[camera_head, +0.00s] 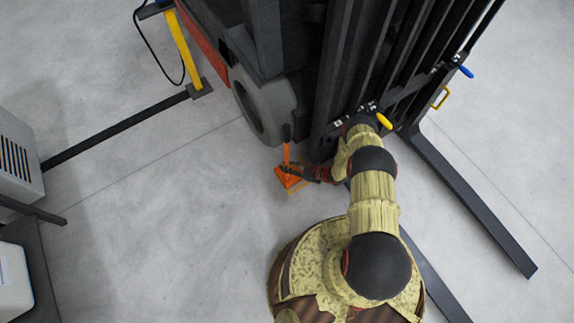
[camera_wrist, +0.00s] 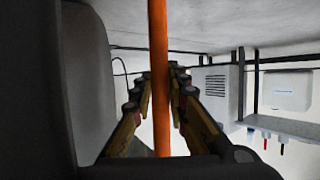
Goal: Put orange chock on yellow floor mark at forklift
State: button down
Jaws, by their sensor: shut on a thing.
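The orange chock (camera_head: 285,180) is at floor level or just above it, close to the forklift's grey wheel (camera_head: 268,108). Its upright orange handle ends in a black grip. My gripper (camera_head: 292,171) is shut on the handle. In the wrist view the orange handle (camera_wrist: 158,60) runs upright between the fingers of my gripper (camera_wrist: 162,95). A little yellow-orange at the chock's lower edge may be the floor mark, mostly hidden; I cannot tell. I cannot tell whether the chock touches the floor.
The forklift's dark mast (camera_head: 375,60) stands right beside my arm, with a long fork (camera_head: 475,205) reaching out to the right. A yellow post (camera_head: 183,50) and black floor bar (camera_head: 115,130) are at left. Grey floor (camera_head: 170,210) left of the chock is clear.

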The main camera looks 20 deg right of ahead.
jog(key=shift+w+d, duration=0.2)
jog(key=shift+w, duration=0.15)
jog(key=c, duration=1.8)
grip_release()
jog(key=shift+s, duration=0.2)
jog(key=shift+o, duration=0.3)
jog(key=p+v, duration=0.3)
jog(key=v, duration=0.9)
jog(key=shift+r, duration=0.1)
